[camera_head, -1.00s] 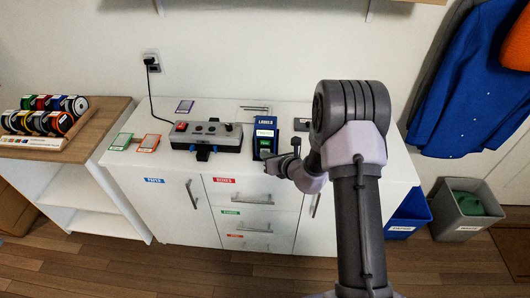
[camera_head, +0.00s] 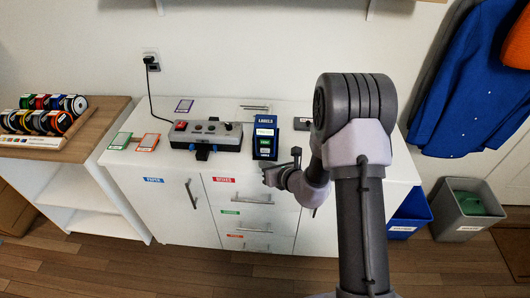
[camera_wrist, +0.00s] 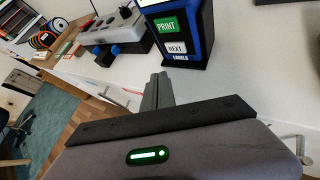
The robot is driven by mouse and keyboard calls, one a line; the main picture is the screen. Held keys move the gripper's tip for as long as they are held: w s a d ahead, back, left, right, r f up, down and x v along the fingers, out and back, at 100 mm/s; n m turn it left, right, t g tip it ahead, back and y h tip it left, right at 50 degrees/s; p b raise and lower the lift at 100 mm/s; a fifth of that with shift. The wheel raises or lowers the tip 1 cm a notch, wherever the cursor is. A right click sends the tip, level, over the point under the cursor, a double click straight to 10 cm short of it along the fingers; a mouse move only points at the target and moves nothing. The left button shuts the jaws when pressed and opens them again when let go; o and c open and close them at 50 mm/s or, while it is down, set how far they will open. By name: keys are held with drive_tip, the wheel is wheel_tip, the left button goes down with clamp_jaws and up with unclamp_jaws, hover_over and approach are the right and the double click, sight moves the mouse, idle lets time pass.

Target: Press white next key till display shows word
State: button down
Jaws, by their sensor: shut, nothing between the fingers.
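The blue label printer (camera_head: 265,137) stands upright near the front edge of the white cabinet top. Its display is too small to read in the head view and is mostly cut off in the wrist view. In the wrist view, the white NEXT key (camera_wrist: 175,48) sits below the green PRINT key (camera_wrist: 167,25) on the printer's front. My gripper (camera_head: 271,178) is in front of the printer, lower and slightly right, apart from it. In the wrist view, its shut, empty fingers (camera_wrist: 158,88) are below the NEXT key and not touching it.
A grey control box (camera_head: 205,136) stands left of the printer, with a black cable to the wall socket. Coloured cards (camera_head: 149,141) lie further left. A small dark device (camera_head: 302,124) is right of the printer. Drawer handles (camera_head: 254,201) stick out below my gripper.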

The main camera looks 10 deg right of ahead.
drive_tip(key=shift+s+a, duration=0.15)
drive_tip(key=shift+s, duration=0.4)
drive_tip(key=shift+s+a, duration=0.15)
drive_tip(key=shift+s, duration=0.35)
drive_tip(key=shift+r, duration=0.1)
drive_tip(key=s+a+r+n+g+y, duration=0.25)
drive_tip(key=s+a+r+n, duration=0.35)
drive_tip(key=r, duration=0.4)
drive_tip(key=s+a+r+n+g+y, duration=0.2)
drive_tip(key=s+a+r+n+y, duration=0.2)
drive_tip(key=a+r+n, duration=0.45)
drive_tip(key=s+d+r+n+g+h, duration=0.1)
drive_tip(key=s+d+r+n+h, duration=0.15)
drive_tip(key=s+n, duration=0.5)
drive_tip(key=s+d+r+n+g+h, duration=0.1)
drive_tip(key=s+r+n+g+h, duration=0.3)
drive_tip(key=s, duration=0.6)
drive_tip(key=s+d+n+t+h, duration=0.2)
drive_tip(key=s+d+n+t, duration=0.1)
drive_tip(key=d, duration=0.4)
drive_tip(key=shift+s+n+t, duration=0.3)
drive_tip(key=shift+n+t, duration=0.05)
drive_tip(key=shift+n, duration=0.35)
